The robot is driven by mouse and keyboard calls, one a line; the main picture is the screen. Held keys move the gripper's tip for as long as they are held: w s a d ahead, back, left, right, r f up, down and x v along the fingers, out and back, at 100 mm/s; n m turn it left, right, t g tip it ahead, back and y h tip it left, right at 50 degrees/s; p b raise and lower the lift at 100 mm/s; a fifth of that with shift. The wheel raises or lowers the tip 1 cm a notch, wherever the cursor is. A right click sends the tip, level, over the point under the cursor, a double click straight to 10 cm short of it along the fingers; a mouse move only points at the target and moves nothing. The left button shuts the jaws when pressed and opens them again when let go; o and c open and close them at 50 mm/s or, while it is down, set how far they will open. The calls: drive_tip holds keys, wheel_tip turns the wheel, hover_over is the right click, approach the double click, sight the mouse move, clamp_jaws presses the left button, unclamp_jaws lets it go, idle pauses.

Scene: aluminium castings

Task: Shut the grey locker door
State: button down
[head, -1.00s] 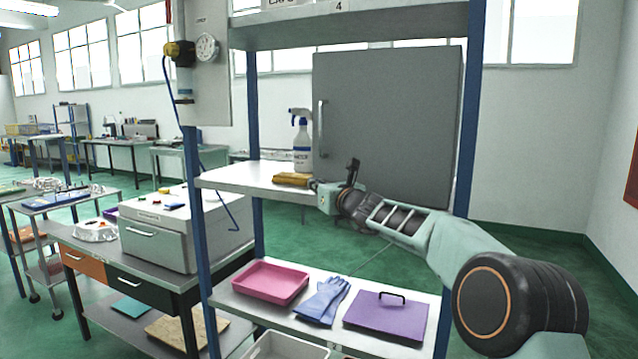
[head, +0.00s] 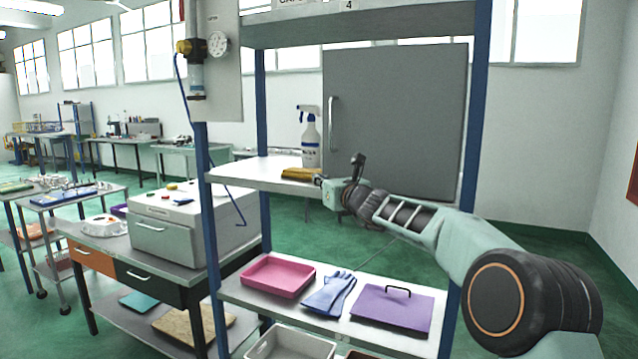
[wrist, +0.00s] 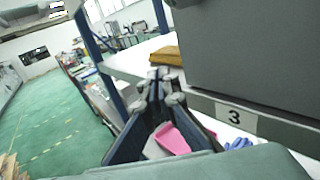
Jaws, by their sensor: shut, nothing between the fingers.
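The grey locker door (head: 395,115) is a large flat panel on the middle shelf, with a pale upright handle (head: 333,124) near its left edge. I cannot tell whether it is fully flush or slightly ajar. In the wrist view the grey panel (wrist: 255,55) fills the upper right. My gripper (wrist: 160,82) is shut and empty, in front of the shelf edge and left of the panel's lower corner there. In the head view my gripper (head: 328,184) is low in front of the door's lower left; its fingertips are hard to make out.
A spray bottle (head: 311,140) and a folded yellow cloth (head: 300,174) are on the shelf left of the door. Blue posts (head: 211,240) frame the shelving. Below are a pink tray (head: 278,275), blue gloves (head: 329,293) and a purple lidded item (head: 393,308).

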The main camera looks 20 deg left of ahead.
drive_tip(key=s+b, duration=0.7)
drive_tip(key=s, duration=0.3)
drive_tip(key=shift+s+a+b, duration=0.35)
drive_tip(key=shift+a+b, duration=0.05)
drive_tip(key=shift+a, duration=0.05)
